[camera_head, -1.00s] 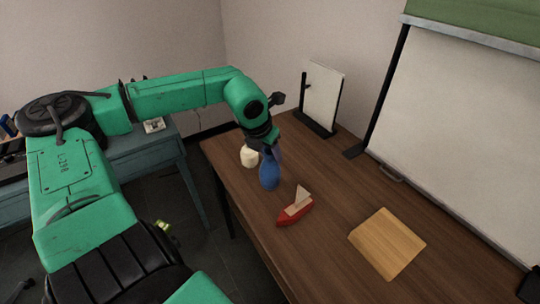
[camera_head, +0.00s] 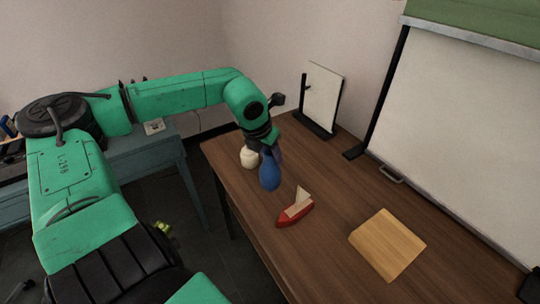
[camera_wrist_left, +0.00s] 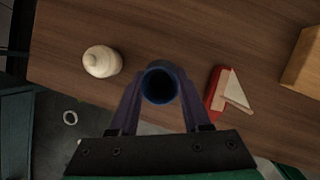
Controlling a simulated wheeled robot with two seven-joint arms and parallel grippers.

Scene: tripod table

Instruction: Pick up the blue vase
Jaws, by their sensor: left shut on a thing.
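The blue vase (camera_head: 270,175) is upright at the left part of the wooden table in the head view. In the left wrist view, its round dark mouth (camera_wrist_left: 160,84) shows between my fingertips. My left gripper (camera_head: 268,151) is shut on the vase near its top, coming from above. In the left wrist view, the left gripper's two fingers (camera_wrist_left: 159,92) are on either side of the neck. Whether the vase's base touches the table I cannot tell. My right gripper is not in view.
A cream lidded jar (camera_head: 250,157) stands close beside the vase. A red toy sailboat (camera_head: 295,212) is to its right, and a wooden block (camera_head: 388,243) lies farther right. A framed white board (camera_head: 322,99) stands at the back of the wooden table (camera_head: 340,190).

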